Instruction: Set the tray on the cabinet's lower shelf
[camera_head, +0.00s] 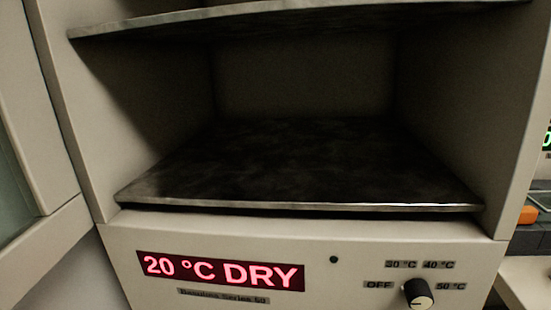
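The cabinet (405,240) fills most of the head camera view, its front open. Its lower shelf (300,165) is a dark flat plate with a lighter metal front edge, and it is empty. An upper shelf (250,18) crosses the top of the picture; only its front edge and underside show. The tray is not seen in this view. My gripper is not seen either, so its state and anything in it are hidden.
The cabinet's door (35,150) stands open at the left. A red display (220,271) and a black knob (417,293) are on the panel below the shelf. An orange object (528,214) lies beyond the right wall. The space above the lower shelf is clear.

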